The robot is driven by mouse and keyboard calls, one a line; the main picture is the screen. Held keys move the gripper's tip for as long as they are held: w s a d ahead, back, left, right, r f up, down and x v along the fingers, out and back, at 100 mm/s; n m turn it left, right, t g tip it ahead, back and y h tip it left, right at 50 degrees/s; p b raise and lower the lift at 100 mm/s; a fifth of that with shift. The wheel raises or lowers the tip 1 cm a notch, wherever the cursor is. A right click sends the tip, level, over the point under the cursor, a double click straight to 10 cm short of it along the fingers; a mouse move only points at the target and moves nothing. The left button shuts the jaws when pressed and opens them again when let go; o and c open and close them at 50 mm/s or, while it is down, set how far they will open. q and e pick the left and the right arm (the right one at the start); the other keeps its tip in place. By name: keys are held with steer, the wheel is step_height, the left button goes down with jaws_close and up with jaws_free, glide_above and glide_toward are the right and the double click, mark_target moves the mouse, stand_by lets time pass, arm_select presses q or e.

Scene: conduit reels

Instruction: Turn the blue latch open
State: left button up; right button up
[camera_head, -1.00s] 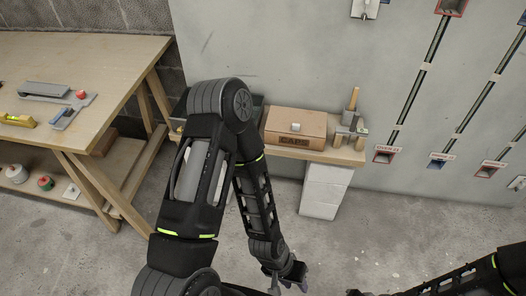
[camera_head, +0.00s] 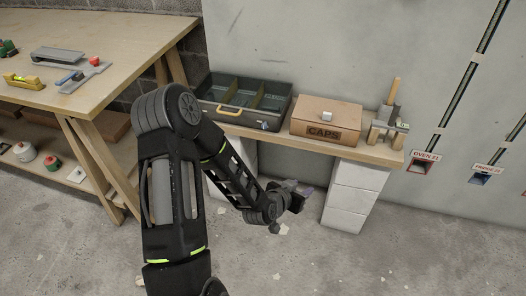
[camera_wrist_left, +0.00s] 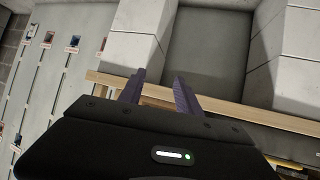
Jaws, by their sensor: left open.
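I cannot make out a blue latch for certain in either current view. My right gripper is out of view.
The low wooden shelf (camera_head: 284,142) holds an open grey case (camera_head: 231,111), a brown CAPS box (camera_head: 322,119) and a wooden rack (camera_head: 388,128). A workbench (camera_head: 118,64) stands left. Floor in front is clear.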

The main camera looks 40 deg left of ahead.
arm_select(q)
steer(key=w+a+r+t+y+b, duration=0.1)
steer(key=w+a+t+y+b, duration=0.15)
steer(key=a, duration=0.35)
steer(key=w+a+t+y+b, duration=0.1)
steer(key=a+b, duration=0.2)
steer(key=a, duration=0.3)
steer(key=m+t+y+b, duration=0.2)
steer(key=y+b, duration=0.1)
glide_toward(264, 127)
steer(key=shift+w+a+r+h, duration=0.15)
steer(key=shift+w+a+h, duration=0.15)
steer(key=shift+w, duration=0.2)
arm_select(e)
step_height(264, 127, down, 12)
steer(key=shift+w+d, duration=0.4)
arm_select(q)
steer(key=shift+w, duration=0.1)
steer(key=b+x, duration=0.1)
steer(key=x, duration=0.6)
steer(key=shift+w+a+b, duration=0.15)
steer(key=shift+w+b, duration=0.1)
steer(key=shift+b, duration=0.05)
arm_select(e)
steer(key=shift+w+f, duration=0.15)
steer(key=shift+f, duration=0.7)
arm_select(q)
steer(key=shift+c, duration=0.6)
jaws_close()
